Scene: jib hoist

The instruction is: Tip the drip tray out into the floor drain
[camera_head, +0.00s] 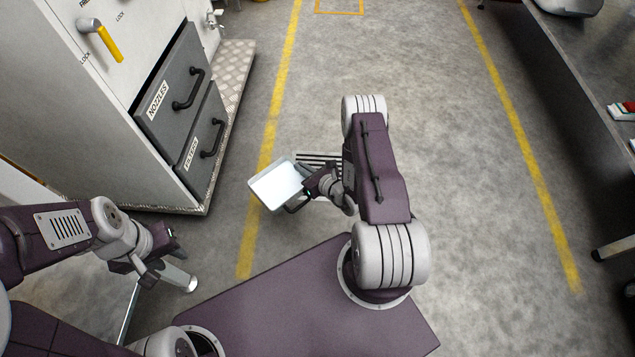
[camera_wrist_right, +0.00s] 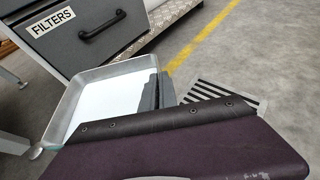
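The drip tray (camera_head: 256,193) is a shallow silvery pan, held above the floor over the yellow line. It also shows in the right wrist view (camera_wrist_right: 66,106). A smooth white surface covers its inside; I cannot tell whether this is liquid. My right gripper (camera_head: 307,184) is shut on its right side. The floor drain (camera_head: 318,157), a dark slatted grate, lies just right of and behind the tray, partly hidden by my right arm. The drain also shows in the right wrist view (camera_wrist_right: 230,92). My left gripper (camera_head: 165,261) is empty, its fingers apart, away from the tray.
A grey cabinet with NOZZLES (camera_head: 172,92) and FILTERS (camera_head: 203,140) drawers stands at the left, beside a metal tread plate (camera_head: 235,70). A workbench (camera_head: 590,60) runs along the right. The floor between the yellow lines is clear beyond the drain.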

